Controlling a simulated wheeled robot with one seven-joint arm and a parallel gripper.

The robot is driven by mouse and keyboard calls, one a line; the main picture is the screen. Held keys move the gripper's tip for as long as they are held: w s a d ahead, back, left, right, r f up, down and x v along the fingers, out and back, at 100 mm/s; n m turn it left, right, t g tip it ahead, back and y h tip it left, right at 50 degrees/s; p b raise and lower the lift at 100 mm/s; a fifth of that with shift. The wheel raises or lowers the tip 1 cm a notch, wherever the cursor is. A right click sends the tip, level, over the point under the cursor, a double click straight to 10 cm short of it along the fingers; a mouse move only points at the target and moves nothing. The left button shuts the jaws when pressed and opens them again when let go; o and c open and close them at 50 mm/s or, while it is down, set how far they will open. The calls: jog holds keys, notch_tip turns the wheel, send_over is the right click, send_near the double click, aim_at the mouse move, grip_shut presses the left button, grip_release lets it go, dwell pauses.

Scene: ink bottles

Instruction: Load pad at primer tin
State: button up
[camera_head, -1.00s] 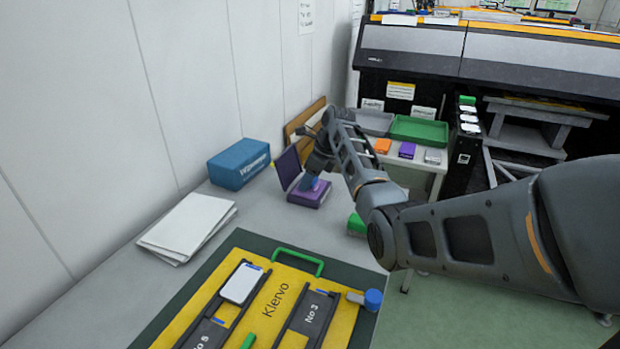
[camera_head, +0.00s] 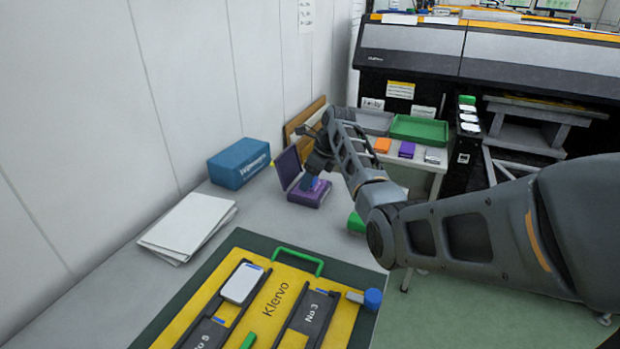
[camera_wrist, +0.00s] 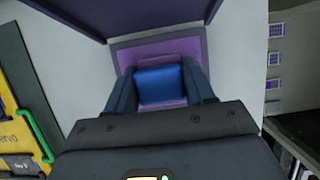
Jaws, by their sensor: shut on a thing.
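The purple primer tin (camera_head: 308,196) stands on the grey bench with its dark purple lid (camera_head: 288,168) open and raised at the back left. It also shows in the wrist view (camera_wrist: 190,47), with a lighter purple inside. My gripper (camera_wrist: 158,88) is shut on a blue block-like pad (camera_wrist: 158,84), one finger on each side of it. In the wrist view the pad is over the inside of the tin. In the head view the pad (camera_head: 311,183) shows small below my wrist, at the tin. I cannot tell whether its underside touches the tin's inside.
A blue box (camera_head: 238,164) and a stack of white sheets (camera_head: 188,226) lie left of the tin. A yellow board (camera_head: 270,300) with black holders and a green handle is in front. A green block (camera_head: 356,223) sits right. Trays (camera_head: 418,129) stand behind.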

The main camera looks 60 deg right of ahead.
notch_tip(320, 180, up, 3)
jog(key=p, duration=0.3)
jog(key=shift+f, duration=0.15)
jog(key=shift+r, duration=2.1)
